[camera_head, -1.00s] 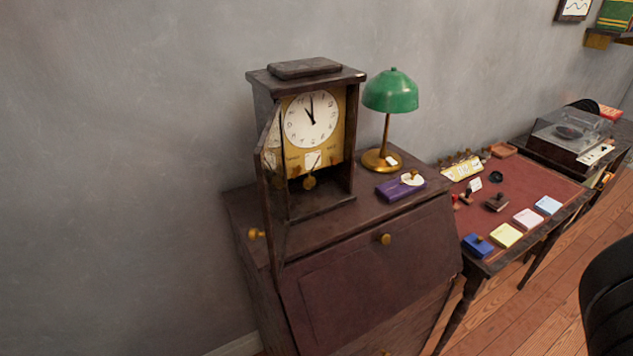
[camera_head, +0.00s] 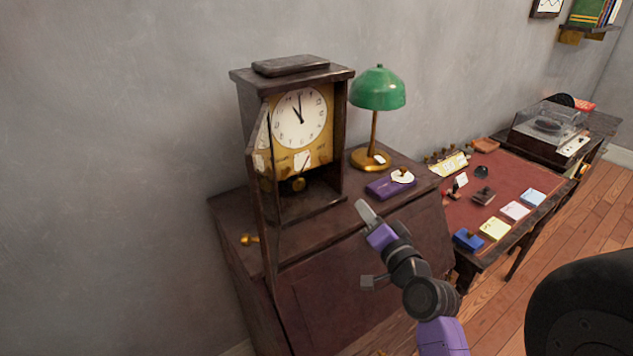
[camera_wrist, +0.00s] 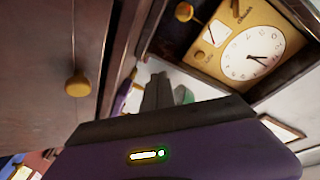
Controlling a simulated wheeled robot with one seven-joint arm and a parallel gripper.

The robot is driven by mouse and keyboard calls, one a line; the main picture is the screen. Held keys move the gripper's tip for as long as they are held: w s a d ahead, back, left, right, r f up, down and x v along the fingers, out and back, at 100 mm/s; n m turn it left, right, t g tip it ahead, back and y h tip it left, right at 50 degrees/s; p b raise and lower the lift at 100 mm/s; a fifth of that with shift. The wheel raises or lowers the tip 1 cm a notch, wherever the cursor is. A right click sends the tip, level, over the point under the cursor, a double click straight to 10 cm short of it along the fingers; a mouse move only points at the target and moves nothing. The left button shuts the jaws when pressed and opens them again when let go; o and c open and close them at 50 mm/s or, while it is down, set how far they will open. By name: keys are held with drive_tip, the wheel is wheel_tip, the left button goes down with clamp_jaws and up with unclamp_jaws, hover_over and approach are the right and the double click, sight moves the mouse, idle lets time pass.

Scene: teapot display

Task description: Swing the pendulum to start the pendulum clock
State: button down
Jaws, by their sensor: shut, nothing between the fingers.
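The pendulum clock (camera_head: 338,128) stands on the dark wooden cabinet, its glass door (camera_head: 262,205) swung open toward the left. Its white dial (camera_head: 300,117) reads about eleven. The brass pendulum bob (camera_head: 298,184) hangs in the open case below the dial. It also shows at the top of the wrist view (camera_wrist: 184,11). My gripper (camera_head: 366,212) is shut and empty, in front of the case and to the right of and below the bob, apart from it. Its fingers show in the wrist view (camera_wrist: 158,92), with the clock above and to the right.
A green lamp (camera_head: 378,88) and a purple box (camera_head: 390,185) stand right of the clock. The cabinet (camera_head: 225,210) has brass knobs. A desk (camera_head: 500,185) with stamps and pads is to the right. A black chair (camera_head: 585,305) is at lower right. The open door edges the case's left side.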

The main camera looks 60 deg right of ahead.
sight(301, 184)
drive_tip(key=d, duration=0.1)
drive_tip(key=d+r+m+t, duration=0.1)
drive_tip(key=w+d+r+m+y, duration=0.1)
drive_tip(key=d, duration=0.1)
drive_tip(key=shift+w+r, duration=0.1)
drive_tip(key=shift+r, duration=0.05)
drive_tip(key=w+a+t+y, duration=0.1)
drive_tip(key=w+a+y, duration=0.1)
drive_tip(key=w+a+f+t+y, duration=0.1)
drive_tip(key=w+a+y, duration=0.1)
drive_tip(key=shift+f, duration=0.1)
drive_tip(key=p+x, duration=0.2)
drive_tip(key=x, duration=0.7)
drive_tip(key=shift+w+d+p, duration=0.2)
drive_tip(key=shift+w+p, duration=0.15)
drive_tip(key=shift+a, duration=0.1)
drive_tip(key=shift+w+a+m+t+p, duration=0.3)
drive_tip(key=shift+w+a+m, duration=0.2)
drive_tip(key=shift+a+m, duration=0.15)
drive_tip(key=shift+w+a+f, duration=0.15)
drive_tip(key=shift+w+a, duration=0.2)
drive_tip(key=shift+a, duration=0.25)
drive_tip(key=shift+s, duration=0.1)
